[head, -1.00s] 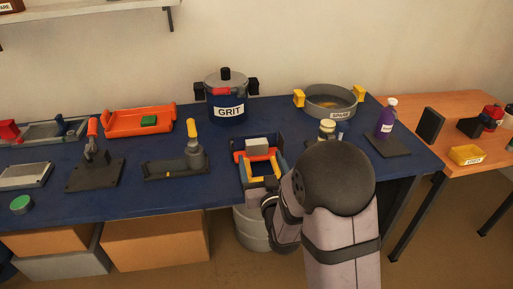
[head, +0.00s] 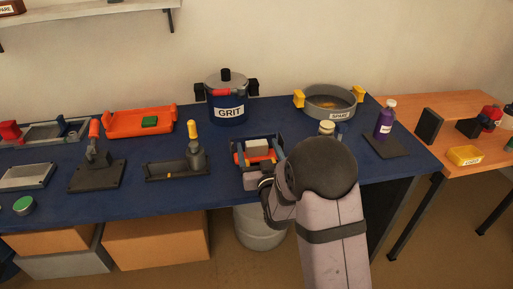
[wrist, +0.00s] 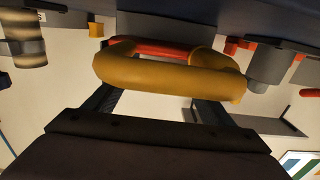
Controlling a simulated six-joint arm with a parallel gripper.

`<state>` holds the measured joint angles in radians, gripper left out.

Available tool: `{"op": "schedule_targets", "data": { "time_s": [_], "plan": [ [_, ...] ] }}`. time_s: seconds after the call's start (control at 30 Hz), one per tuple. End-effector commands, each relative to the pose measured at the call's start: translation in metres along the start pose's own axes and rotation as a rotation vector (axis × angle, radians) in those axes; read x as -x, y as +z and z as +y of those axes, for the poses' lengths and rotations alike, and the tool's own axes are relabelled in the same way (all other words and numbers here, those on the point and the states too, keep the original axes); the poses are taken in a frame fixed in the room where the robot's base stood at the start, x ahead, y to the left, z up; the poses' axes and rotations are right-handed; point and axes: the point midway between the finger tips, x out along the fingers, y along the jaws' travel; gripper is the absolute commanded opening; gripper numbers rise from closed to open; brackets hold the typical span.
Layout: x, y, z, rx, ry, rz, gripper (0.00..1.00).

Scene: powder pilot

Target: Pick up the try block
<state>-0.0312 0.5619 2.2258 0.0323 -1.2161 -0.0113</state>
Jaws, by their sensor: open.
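No object carries a readable try block label. A pale grey block (head: 257,147) sits in a dark blue frame with an orange-red bar (head: 255,160), at the front of the blue table in the head view. My gripper (wrist: 155,92) is open, its two dark fingers apart at a rounded yellow handle (wrist: 170,72) in the wrist view. The handle spans the gap across the fingertips; I cannot tell whether they touch it. In the head view my wrist is at the front of the frame and hides most of the handle and the fingertips.
A GRIT pot (head: 228,100) stands behind the frame. A grey SPARE pan (head: 331,98) and a purple bottle (head: 386,118) are to the right. A yellow-handled clamp (head: 178,166) stands left. An orange tray (head: 125,123) holds a green block (head: 149,121).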

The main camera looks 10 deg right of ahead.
Motion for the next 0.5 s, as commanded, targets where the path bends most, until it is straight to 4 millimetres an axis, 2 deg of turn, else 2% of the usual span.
{"op": "schedule_targets", "data": {
  "time_s": [0.1,0.3,0.37,0.5],
  "plan": [
    [0.0002,-0.0001,0.0000,0.000,0.000,0.000,0.74],
    [0.0003,-0.0003,-0.0001,0.000,0.000,0.001,0.26],
    [-0.0001,-0.0019,-0.0001,0.000,0.000,0.005,0.19],
    [0.0000,-0.0020,-0.0002,0.000,0.000,0.005,0.19]
  ]
}}
